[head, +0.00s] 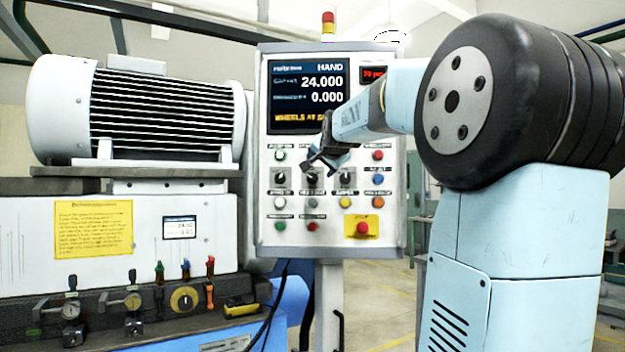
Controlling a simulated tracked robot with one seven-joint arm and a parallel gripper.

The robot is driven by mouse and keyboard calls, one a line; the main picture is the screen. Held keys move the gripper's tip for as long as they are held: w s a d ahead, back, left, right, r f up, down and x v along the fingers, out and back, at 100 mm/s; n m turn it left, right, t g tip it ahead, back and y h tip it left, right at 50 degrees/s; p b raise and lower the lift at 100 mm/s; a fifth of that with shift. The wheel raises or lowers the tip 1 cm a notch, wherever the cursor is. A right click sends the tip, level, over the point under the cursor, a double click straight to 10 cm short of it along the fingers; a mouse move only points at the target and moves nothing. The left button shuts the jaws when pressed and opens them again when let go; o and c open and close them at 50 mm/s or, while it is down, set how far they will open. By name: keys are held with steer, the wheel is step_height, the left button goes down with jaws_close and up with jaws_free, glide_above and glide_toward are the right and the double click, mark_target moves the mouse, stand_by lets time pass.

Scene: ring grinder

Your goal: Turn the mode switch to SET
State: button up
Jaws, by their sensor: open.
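The control panel (265,215) is upright at the middle of the head view. It bears a row of three black rotary switches: a left one (280,179), a middle one (313,181) and a right one (346,182). Their labels are too blurred to read, so I cannot tell which is the mode switch or where it points. The screen (308,95) shows HAND at its top right. My gripper (320,163) is open and empty in front of the panel, by the upper side of the middle switch. I cannot tell whether it touches it.
Coloured push buttons surround the switches, with a red button on a yellow plate (361,227) at the lower right. A large motor (165,110) and a machine body with gauges and small levers (185,298) stand at left. Open floor (380,300) shows beneath the panel's right side.

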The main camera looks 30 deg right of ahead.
mark_target(313, 180)
steer(key=x, duration=1.2)
steer(key=shift+w+d+f, duration=0.1)
steer(key=shift+w+f, duration=0.05)
steer(key=shift+w, duration=0.15)
steer(key=c, duration=1.1)
steer(key=shift+o, duration=0.2)
steer(key=shift+d, duration=0.1)
steer(key=shift+s+d+f+m+t+y, duration=0.1)
steer(key=shift+m+t+y, duration=0.2)
steer(key=shift+m, duration=0.45)
steer(key=shift+d+f+m+t+y, duration=0.1)
steer(key=shift+m+t, duration=0.3)
steer(key=shift+m, duration=0.35)
steer(key=shift+f+m+t, duration=0.2)
steer(key=shift+m+t, duration=0.8)
steer(key=shift+m, duration=1.1)
steer(key=shift+f+m, duration=0.1)
steer(key=shift+m, duration=0.3)
